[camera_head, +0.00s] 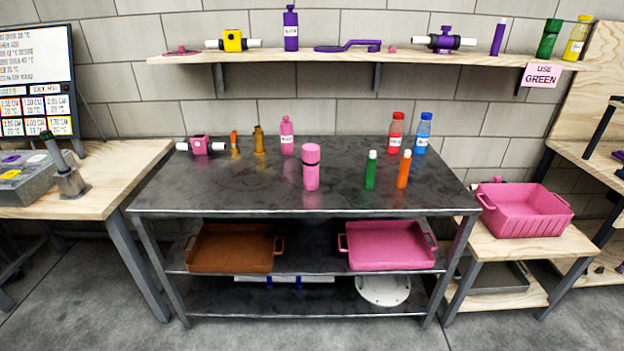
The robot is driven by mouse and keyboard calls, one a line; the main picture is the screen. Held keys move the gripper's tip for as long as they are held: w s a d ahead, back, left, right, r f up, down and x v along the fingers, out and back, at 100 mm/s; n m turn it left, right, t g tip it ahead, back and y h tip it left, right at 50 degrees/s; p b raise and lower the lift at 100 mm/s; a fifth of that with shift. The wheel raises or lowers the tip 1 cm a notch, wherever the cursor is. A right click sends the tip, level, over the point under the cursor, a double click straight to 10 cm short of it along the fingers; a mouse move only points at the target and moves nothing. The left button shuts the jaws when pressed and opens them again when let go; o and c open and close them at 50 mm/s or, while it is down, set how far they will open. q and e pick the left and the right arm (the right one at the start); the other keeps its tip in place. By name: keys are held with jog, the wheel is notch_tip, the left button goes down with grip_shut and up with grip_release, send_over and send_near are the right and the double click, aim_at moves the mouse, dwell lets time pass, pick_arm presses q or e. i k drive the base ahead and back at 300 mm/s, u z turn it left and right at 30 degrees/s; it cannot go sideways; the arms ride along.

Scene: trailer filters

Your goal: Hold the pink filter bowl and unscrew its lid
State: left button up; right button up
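The pink filter bowl (311,177) stands upright near the middle of the dark metal table (225,190). Its pink lid (311,153) sits on top, with a dark band between lid and bowl. Nothing touches it. A pink bottle with a white label (287,137) stands behind it to the left, and a pink valve-like part with white pipe ends (200,145) lies at the table's back left. Neither of my grippers is in view.
Green (371,170) and orange (404,169) tubes stand right of the bowl. Red (395,132) and blue (422,132) bottles stand behind them. Small orange-brown parts (259,141) stand at back left. The table's front left is clear. Trays (389,262) sit on the shelf below.

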aim_at(311, 173)
jog(key=u, duration=0.75)
jog(key=i, duration=1.55)
jog(key=z, duration=0.65)
